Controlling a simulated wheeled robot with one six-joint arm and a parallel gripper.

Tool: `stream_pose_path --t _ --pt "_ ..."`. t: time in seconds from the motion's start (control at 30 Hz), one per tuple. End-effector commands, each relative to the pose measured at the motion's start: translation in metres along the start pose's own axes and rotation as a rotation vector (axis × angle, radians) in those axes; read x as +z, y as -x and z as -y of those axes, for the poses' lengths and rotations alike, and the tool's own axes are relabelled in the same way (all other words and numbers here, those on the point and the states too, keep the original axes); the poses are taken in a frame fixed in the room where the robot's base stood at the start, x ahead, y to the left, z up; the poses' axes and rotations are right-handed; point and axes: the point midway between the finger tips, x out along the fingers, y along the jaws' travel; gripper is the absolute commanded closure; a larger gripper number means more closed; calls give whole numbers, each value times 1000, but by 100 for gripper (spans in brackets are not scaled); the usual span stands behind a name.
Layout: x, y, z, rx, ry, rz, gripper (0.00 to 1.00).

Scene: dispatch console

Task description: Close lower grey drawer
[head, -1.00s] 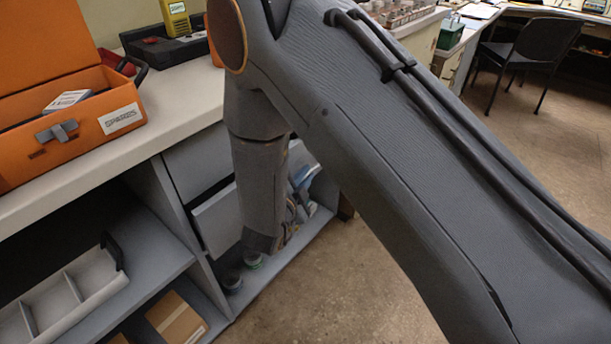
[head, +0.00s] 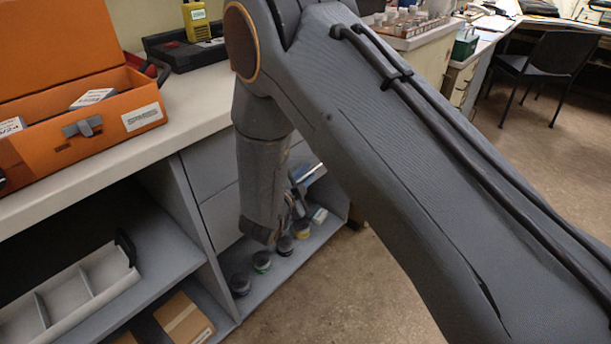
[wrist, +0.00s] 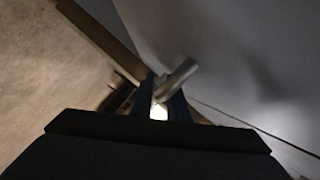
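The lower grey drawer (head: 220,217) is in the cabinet below the counter, under the upper grey drawer (head: 208,165). Its front looks about flush with the upper one, with only a thin seam between them. My arm hides its right part. My gripper (head: 300,193) is mostly hidden behind my own arm, close to the drawer fronts. In the wrist view, the dark fingers of my gripper (wrist: 162,92) are close to a grey panel and a short silver bar, seemingly a handle (wrist: 178,77). I cannot tell whether they grip it.
Several small jars (head: 262,262) stand on the bottom shelf below the drawers. A pale divided tray (head: 75,290) and a cardboard box (head: 184,320) sit in the open shelves to the left. An orange case (head: 85,125) stands open on the counter.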

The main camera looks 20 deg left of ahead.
Motion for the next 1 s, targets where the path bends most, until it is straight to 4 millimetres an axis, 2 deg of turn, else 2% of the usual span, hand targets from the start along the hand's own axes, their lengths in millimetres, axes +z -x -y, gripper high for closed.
stream_pose_path --t 0.23,0.5,0.7,1.0 --pt "1 9 2 -4 0 3 83" --pt "1 52 2 -3 2 5 83" --pt "1 74 1 -2 0 2 83" --pt "0 79 0 -1 0 1 83"
